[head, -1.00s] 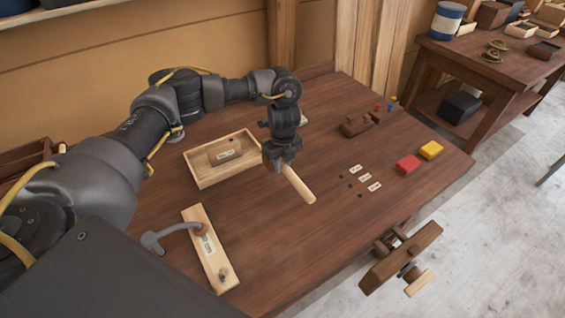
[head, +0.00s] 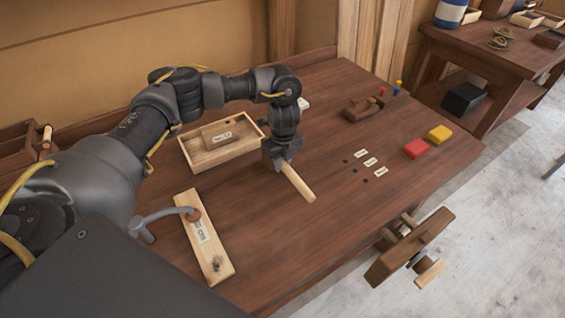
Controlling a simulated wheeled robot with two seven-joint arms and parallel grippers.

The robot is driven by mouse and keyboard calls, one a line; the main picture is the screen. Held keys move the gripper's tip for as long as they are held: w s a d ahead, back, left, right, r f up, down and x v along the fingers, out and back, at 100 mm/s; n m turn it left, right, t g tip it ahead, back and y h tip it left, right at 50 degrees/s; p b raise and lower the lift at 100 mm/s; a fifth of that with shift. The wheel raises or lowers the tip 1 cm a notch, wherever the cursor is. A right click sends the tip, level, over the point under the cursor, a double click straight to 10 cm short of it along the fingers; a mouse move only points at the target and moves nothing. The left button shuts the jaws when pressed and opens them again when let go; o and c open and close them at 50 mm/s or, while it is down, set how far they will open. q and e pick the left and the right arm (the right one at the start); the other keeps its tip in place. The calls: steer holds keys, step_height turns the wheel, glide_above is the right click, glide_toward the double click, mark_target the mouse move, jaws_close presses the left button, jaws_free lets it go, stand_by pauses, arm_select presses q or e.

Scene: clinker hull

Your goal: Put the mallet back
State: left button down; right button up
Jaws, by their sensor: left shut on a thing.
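My left gripper (head: 279,161) is shut on the mallet, over the dark brown bench. The mallet's pale wooden handle (head: 299,184) sticks out of the jaws toward the lower right. The rest of the mallet is hidden by the gripper, so I cannot see its head. I cannot tell whether the handle touches the bench top. My right gripper is not in view.
A shallow wooden tray (head: 201,160) with a labelled insert lies left of the gripper. A labelled board (head: 216,257) with a grey hook lies nearer. A vise (head: 409,249) juts from the front edge.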

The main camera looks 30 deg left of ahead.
arm_select(q)
steer(key=shift+f+b, duration=0.3)
steer(key=shift+f, duration=0.15)
stand_by(0.3)
steer(key=c, duration=1.2)
jaws_free()
step_height(320, 180, up, 8)
steer(key=p, duration=0.8)
